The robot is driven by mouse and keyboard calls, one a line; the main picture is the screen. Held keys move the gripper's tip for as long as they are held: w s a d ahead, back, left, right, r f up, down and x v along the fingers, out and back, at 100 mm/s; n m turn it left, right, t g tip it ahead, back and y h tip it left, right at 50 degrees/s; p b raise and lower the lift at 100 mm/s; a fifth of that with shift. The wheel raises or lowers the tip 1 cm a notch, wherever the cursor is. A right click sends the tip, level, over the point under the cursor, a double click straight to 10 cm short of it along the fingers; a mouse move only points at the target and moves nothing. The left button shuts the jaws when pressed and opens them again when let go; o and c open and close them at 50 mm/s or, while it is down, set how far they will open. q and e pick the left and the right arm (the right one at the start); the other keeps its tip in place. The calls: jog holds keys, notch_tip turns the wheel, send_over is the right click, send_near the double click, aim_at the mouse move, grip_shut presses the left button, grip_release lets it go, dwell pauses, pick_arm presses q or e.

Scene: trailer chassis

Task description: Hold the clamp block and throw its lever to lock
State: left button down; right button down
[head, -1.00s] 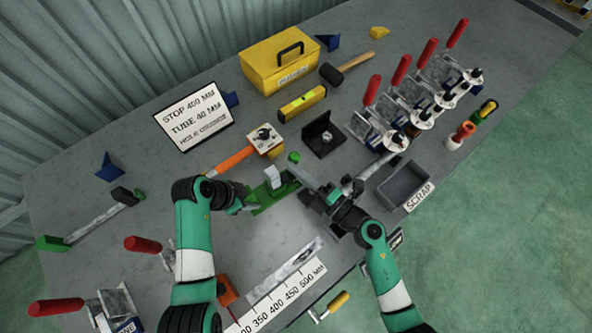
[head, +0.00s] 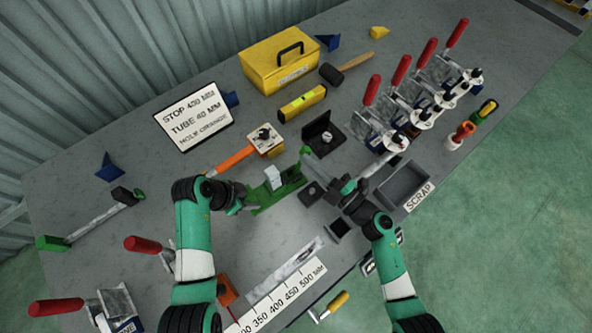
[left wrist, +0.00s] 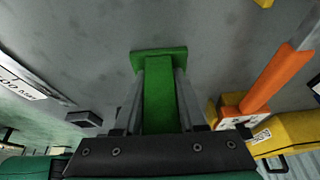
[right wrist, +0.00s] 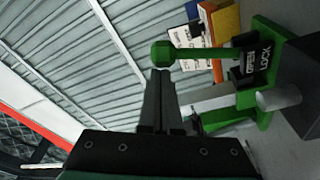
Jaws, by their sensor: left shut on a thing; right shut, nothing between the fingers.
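The green clamp block (head: 262,196) lies on the bench in the head view, with a pale grey block on it. Its lever ends in a green ball knob (head: 305,150). The knob (right wrist: 164,54) and a black plate marked LOCK (right wrist: 258,60) show in the right wrist view. My left gripper (head: 240,206) is shut on a green bar of the clamp block, which lies between its fingers in the left wrist view (left wrist: 161,98). My right gripper (right wrist: 158,76) is shut and empty, its fingertips right at the knob; whether they touch is unclear.
An orange-handled tool (head: 236,159) lies just behind the clamp block. A scale strip (head: 290,292) lies in front.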

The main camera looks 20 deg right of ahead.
jog(key=shift+w+d+f+m+t, duration=0.1)
jog(key=shift+w+d+f+m, duration=0.15)
jog(key=shift+d+m, duration=0.25)
jog(key=shift+w+d+f+m+t, duration=0.1)
jog(key=shift+w+d+f+m, duration=0.1)
jog(key=shift+d+m, duration=0.35)
jog(key=shift+w+d+f+m+t, duration=0.15)
jog(key=shift+d+f+m, duration=0.15)
jog(key=shift+d, duration=0.3)
jog(key=shift+r, duration=0.1)
send_near(311, 150)
jog(key=s, duration=0.5)
jog(key=shift+s+r, duration=0.2)
jog(key=shift+r, duration=0.3)
